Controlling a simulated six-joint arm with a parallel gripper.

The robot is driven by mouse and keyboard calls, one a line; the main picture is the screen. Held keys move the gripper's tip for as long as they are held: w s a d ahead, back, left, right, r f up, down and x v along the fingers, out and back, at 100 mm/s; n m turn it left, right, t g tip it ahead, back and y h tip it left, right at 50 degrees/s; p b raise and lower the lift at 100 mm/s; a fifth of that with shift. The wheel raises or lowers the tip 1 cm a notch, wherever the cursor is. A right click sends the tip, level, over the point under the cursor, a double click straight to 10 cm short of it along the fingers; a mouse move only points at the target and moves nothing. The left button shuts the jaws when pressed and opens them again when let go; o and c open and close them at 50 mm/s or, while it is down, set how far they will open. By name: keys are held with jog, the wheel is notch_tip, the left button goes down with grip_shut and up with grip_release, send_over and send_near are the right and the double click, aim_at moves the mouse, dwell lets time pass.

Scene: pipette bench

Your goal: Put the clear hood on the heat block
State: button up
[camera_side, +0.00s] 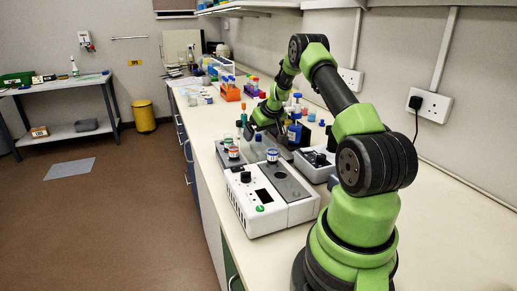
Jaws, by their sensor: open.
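A white device with a black knob, a small dark display and a grey top stands on the bench in the near middle; it looks like the heat block (270,196). A small vial with a blue cap stands on its top. I cannot make out the clear hood; it may be hidden or too small to tell. My gripper (279,132) is beyond the white device, low over the bench among small instruments. Its fingers are small and partly lost against dark things, but it appears open, with nothing seen held.
Another knobbed device (316,163) stands right of the white one. Small capped vials (233,152) stand at its far left. An orange tube rack (230,93) and several bottles crowd the bench farther back. The bench (440,215) is clear at the near right.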

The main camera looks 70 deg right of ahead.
aim_at(258, 138)
jog(key=shift+x, duration=2.55)
jog(key=shift+w+d+r, duration=0.1)
jog(key=shift+w+d, duration=0.05)
jog(key=shift+d, duration=0.05)
jog(key=c, duration=0.9)
jog(key=shift+c, duration=0.2)
jog(key=shift+r, duration=0.15)
